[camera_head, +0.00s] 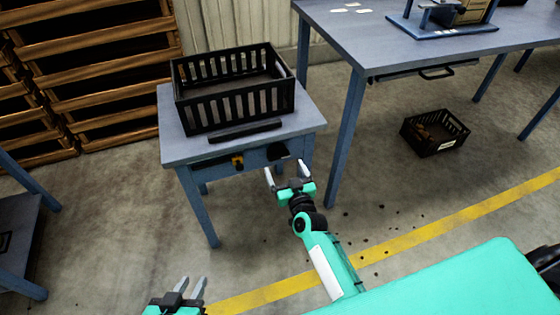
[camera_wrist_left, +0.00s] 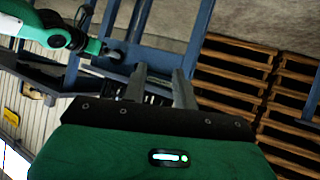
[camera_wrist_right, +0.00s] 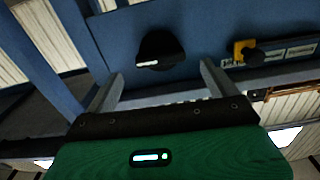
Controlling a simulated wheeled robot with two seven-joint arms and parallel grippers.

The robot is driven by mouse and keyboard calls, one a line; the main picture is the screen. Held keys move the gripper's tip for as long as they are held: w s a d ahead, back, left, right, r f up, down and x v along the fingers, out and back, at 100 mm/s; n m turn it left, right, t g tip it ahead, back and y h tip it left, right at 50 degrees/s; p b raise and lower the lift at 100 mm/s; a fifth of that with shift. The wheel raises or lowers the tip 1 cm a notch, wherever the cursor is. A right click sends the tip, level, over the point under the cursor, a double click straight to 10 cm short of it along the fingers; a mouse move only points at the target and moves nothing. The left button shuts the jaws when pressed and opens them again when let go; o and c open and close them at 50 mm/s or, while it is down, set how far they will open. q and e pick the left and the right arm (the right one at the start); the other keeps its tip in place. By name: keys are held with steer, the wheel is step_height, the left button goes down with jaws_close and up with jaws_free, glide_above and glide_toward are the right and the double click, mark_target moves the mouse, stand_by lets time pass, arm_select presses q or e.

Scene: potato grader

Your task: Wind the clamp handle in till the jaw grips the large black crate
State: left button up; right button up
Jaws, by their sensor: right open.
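The large black crate (camera_head: 234,101) stands upright on the small blue-grey table (camera_head: 310,117). A dark bar, apparently the clamp jaw (camera_head: 245,131), lies along its front; I cannot tell whether they touch. A black rounded handle (camera_head: 278,151) sits on the table's front face, and it shows in the right wrist view (camera_wrist_right: 160,48). My right gripper (camera_head: 285,174) is open and empty in front of the handle, whose knob appears between and beyond the fingertips in the right wrist view. My left gripper (camera_head: 192,284) is open and empty, low and away from the table.
A yellow fitting (camera_head: 237,162) with a black knob is on the table front, left of the handle. A larger workbench (camera_head: 420,50) stands at right, with a small black crate (camera_head: 434,133) on the floor below. Wooden pallets (camera_head: 95,75) are stacked at left.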

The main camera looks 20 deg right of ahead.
mark_target(280, 158)
arm_select(q)
steer(key=shift+w+d+r+t+h+b, duration=0.15)
steer(key=shift+d+t+h+b, duration=0.25)
steer(key=shift+d+t, duration=0.4)
arm_select(e)
steer(key=shift+w, duration=2.55)
steer(key=shift+c, duration=0.2)
steer(key=c, duration=1)
